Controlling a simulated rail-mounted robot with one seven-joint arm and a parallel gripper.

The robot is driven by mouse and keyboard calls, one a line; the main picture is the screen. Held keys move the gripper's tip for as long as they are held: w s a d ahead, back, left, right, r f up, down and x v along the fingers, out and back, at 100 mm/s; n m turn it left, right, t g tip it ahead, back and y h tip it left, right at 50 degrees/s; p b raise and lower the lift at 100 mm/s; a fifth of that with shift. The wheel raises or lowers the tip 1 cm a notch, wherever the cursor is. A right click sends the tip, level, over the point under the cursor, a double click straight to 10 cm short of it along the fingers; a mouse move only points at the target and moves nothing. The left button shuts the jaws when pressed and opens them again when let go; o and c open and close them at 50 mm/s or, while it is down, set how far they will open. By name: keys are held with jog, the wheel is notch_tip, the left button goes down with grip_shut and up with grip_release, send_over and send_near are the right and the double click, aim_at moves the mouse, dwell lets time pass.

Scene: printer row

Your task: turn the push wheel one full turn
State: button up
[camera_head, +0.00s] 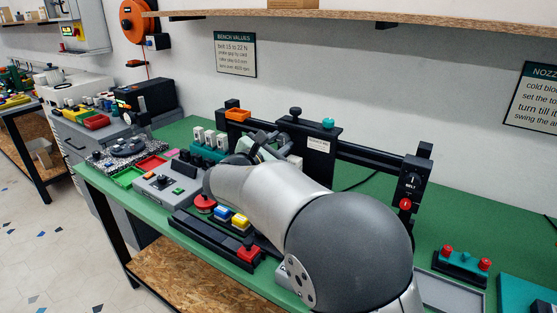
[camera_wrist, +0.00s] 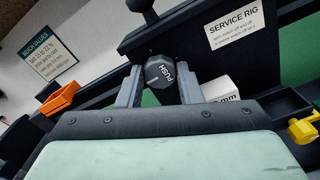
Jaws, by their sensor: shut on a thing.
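The push wheel (camera_wrist: 160,70) is a dark, faceted knob with white lettering that reads PUSH upside down. In the wrist view it sits between the two grey fingers of my gripper (camera_wrist: 160,82), one on each side. The gripper is shut on it. In the head view my gripper (camera_head: 262,150) is at the dark rig at the back of the green bench, mostly behind my arm. I cannot make out the wheel there. A dark panel (camera_wrist: 190,32) with a SERVICE RIG label is behind the wheel.
An orange tray (camera_wrist: 60,97) is left of my gripper in the wrist view, and a yellow part (camera_wrist: 303,131) is at right. A white block (camera_wrist: 218,88) is close to the right finger. Below my arm are a grey control box (camera_head: 160,190) and a red button (camera_head: 249,249).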

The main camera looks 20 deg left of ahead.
jog(key=m+b, duration=0.2)
jog(key=b, duration=0.1)
jog(key=f+m+b, duration=0.1)
jog(key=m+b, duration=0.1)
jog(key=b, duration=0.2)
jog(key=shift+m, duration=0.4)
jog(key=m+b, duration=0.4)
jog(key=b, duration=0.2)
jog(key=shift+r+m, duration=0.1)
jog(key=shift+m, duration=0.2)
jog(key=m+b, duration=0.4)
jog(key=b, duration=0.1)
jog(key=shift+r+m+b, duration=0.15)
jog(key=shift+m+b, duration=0.9)
jog(key=shift+m, duration=0.2)
jog(key=shift+r+m+b, duration=0.1)
jog(key=shift+m+b, duration=0.95)
jog(key=shift+m, duration=0.2)
jog(key=o, duration=1)
jog(key=shift+c, duration=0.2)
jog(key=shift+r, duration=0.1)
